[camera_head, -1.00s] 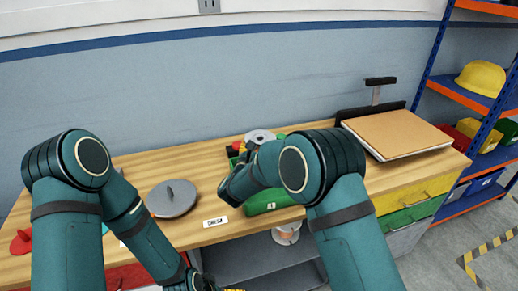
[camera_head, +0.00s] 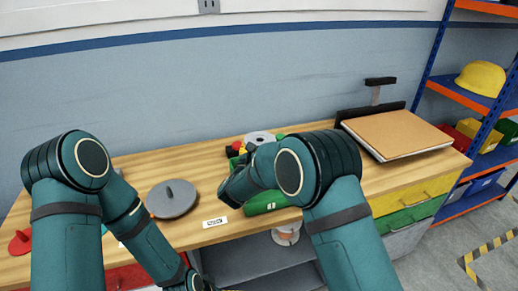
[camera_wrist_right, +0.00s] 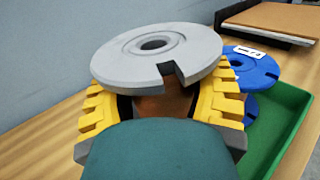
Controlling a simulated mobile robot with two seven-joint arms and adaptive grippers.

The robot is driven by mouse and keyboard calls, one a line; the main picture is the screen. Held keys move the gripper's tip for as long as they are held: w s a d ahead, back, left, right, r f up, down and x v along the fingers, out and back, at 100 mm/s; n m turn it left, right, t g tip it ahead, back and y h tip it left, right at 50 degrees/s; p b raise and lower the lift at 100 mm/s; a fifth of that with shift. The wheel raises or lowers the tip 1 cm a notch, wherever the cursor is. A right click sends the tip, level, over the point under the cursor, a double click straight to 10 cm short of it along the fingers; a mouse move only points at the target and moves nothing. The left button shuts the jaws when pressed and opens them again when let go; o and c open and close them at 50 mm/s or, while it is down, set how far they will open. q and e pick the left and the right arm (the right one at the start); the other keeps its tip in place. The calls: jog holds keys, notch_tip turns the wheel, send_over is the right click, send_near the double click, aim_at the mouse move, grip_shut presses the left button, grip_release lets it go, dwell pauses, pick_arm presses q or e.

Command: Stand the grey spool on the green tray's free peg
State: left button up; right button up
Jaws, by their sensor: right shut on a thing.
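The grey spool (camera_wrist_right: 155,55) fills the upper part of the right wrist view, with its notched round flange on top and a brown core below. In the head view, its top (camera_head: 258,137) shows behind my right forearm. My right gripper (camera_wrist_right: 165,103) is shut on the spool, its yellow fingers on both sides of the core just under the flange. The green tray (camera_head: 262,207) is mostly hidden by my right arm; its wall (camera_wrist_right: 290,128) shows at right in the wrist view. A blue spool (camera_wrist_right: 252,66) stands in it. The free peg is hidden.
A grey disc with an upright peg (camera_head: 172,199) lies on the wooden bench left of the tray. A red piece (camera_head: 20,242) is at the far left. A flat brown board (camera_head: 396,134) lies at the back right. Bare bench (camera_head: 140,165) lies behind the disc.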

jog(key=shift+f, duration=0.55)
jog(key=shift+f, duration=0.35)
jog(key=shift+f, duration=0.2)
jog(key=shift+f, duration=0.4)
dwell(0.4)
jog(key=shift+f, duration=0.5)
jog(key=shift+f, duration=0.2)
jog(key=shift+f, duration=0.35)
jog(key=shift+f, duration=0.35)
dwell(0.6)
jog(key=shift+r, duration=0.5)
dwell(0.5)
